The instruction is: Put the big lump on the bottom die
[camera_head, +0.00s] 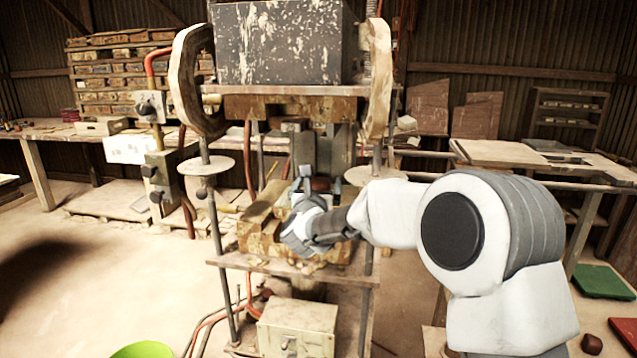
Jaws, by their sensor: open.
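A reddish-brown lump (320,184) shows between the fingertips of my gripper (321,179), inside the press above its worn, yellowish bottom die (258,226). The fingers stand open on either side of the lump. My wrist hides the lump's underside and part of the die, so I cannot tell whether the lump rests on it. Another dark red lump (591,343) lies at the lower right edge. I cannot judge from this view which lump is bigger.
The press's heavy grey upper block (290,45) hangs above, with upright posts at both sides. A control box (160,170) stands left. A green plate (603,281) and a red plate (625,328) lie at lower right. A green bowl-like object (144,350) is at the bottom edge.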

